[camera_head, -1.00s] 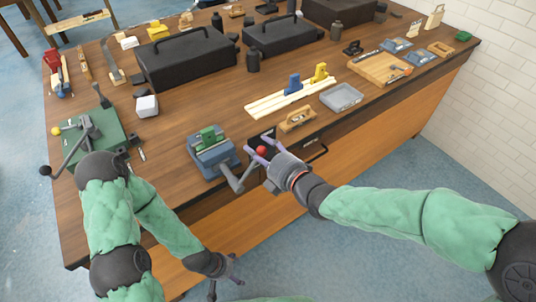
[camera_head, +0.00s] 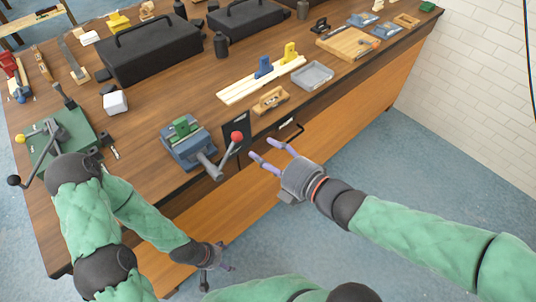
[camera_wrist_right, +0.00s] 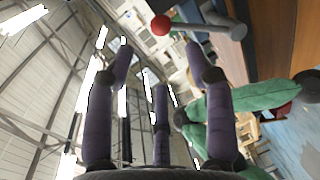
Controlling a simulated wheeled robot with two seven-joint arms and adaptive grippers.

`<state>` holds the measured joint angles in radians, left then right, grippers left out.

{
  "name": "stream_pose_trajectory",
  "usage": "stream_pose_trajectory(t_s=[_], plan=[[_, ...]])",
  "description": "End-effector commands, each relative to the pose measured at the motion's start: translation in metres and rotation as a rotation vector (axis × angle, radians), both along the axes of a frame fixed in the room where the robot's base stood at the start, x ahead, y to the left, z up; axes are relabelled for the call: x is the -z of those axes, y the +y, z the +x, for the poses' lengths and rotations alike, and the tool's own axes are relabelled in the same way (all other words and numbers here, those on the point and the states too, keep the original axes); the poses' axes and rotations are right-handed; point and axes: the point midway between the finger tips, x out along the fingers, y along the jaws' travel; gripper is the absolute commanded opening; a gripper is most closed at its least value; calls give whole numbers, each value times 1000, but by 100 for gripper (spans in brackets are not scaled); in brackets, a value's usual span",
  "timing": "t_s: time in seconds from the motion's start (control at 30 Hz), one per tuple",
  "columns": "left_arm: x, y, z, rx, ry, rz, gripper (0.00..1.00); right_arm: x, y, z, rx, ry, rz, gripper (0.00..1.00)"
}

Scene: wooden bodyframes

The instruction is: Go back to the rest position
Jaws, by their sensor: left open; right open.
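My right gripper (camera_head: 270,152) is open and empty, in front of the workbench's front edge. It is just right of the red ball (camera_head: 237,136) on the lever of a blue vise (camera_head: 188,148), and apart from it. In the right wrist view its purple fingers (camera_wrist_right: 160,85) are spread with nothing between them, and the red ball (camera_wrist_right: 160,26) shows beyond them. My left gripper (camera_head: 222,268) is open and low in front of the bench, near the bottom of the head view. Its fingertips are small and partly dark.
The wooden workbench (camera_head: 150,115) holds black toolboxes (camera_head: 150,50), a green tool base with levers (camera_head: 65,140), a white cube (camera_head: 115,102), a grey tray (camera_head: 313,75) and a wooden level (camera_head: 270,100). The blue floor (camera_head: 390,165) on the right is clear up to a white brick wall (camera_head: 490,90).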

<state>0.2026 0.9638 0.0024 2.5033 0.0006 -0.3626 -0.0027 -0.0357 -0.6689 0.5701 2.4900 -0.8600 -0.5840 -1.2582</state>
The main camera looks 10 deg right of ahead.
Motion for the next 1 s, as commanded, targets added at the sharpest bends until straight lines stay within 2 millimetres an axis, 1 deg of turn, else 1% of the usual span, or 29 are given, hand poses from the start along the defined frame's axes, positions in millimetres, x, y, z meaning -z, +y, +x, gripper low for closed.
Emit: stream_pose_trajectory(t_s=[0.47, 0.57, 0.67, 0.77, 0.97, 1.0], plan=[[0, 0, 0, 0, 0, 0, 82, 0, 0, 0, 0, 1, 0, 54], [0, 0, 0, 0, 0, 0, 82, 4, 0, 2, 6, 23, 13, 54], [0, 0, 0, 0, 0, 0, 82, 16, -2, 8, 30, 93, 57, 54], [0, 0, 0, 0, 0, 0, 82, 38, -5, 17, 74, 211, 131, 54], [0, 0, 0, 0, 0, 0, 82, 91, -13, 33, 204, 486, 309, 54], [0, 0, 0, 0, 0, 0, 82, 103, -14, 35, 233, 542, 342, 54]])
